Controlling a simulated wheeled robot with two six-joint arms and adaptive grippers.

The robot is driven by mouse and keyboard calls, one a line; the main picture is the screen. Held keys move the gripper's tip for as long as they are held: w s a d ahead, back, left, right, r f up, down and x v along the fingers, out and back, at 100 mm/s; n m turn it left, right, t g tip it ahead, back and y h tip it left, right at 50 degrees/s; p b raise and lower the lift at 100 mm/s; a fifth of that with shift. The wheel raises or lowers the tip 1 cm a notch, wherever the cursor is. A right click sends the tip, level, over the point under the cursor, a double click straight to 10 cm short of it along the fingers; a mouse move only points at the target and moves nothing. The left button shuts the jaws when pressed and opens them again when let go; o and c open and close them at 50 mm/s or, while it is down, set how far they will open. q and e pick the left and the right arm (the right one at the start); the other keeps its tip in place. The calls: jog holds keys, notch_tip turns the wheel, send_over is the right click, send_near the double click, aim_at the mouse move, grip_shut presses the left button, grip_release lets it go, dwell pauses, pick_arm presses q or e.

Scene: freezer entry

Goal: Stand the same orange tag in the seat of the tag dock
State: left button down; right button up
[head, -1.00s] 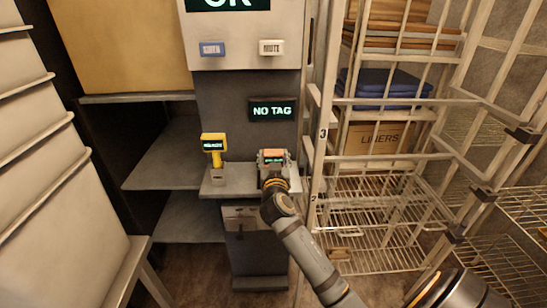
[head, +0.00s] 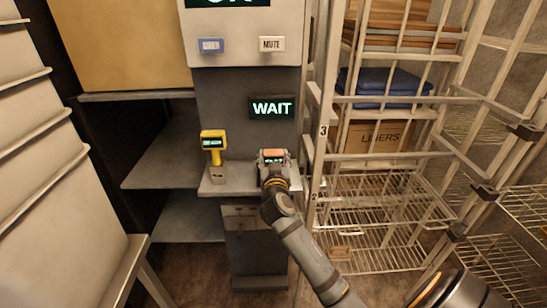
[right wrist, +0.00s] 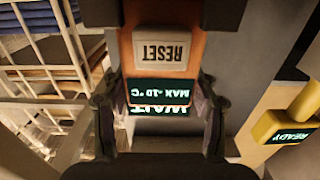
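The orange tag (head: 273,152) stands roughly upright at the right of the small grey shelf below the WAIT display. In the right wrist view the orange tag (right wrist: 205,50) shows a RESET button and a small screen reading MAX -10 °C. My right gripper (head: 272,168) is at the tag, and its fingers (right wrist: 160,100) lie close against both sides of it, shut on it. The dock's seat is hidden behind the tag and gripper, so I cannot tell how fully the tag sits. My left gripper is not in view.
A yellow handheld device (head: 213,141) stands on the shelf (head: 238,178) left of the tag. The WAIT display (head: 271,108) is on the column above, with a blue button (head: 210,45) and a MUTE button (head: 271,44) higher. A wire rack (head: 322,130) stands close on the right.

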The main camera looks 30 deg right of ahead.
jog(key=o, duration=0.5)
jog(key=shift+s+a+f, duration=0.1)
jog(key=shift+s+a, duration=0.1)
jog(key=shift+s, duration=0.15)
jog(key=v, duration=0.6)
jog(key=shift+s+a, duration=0.25)
jog(key=shift+s, duration=0.05)
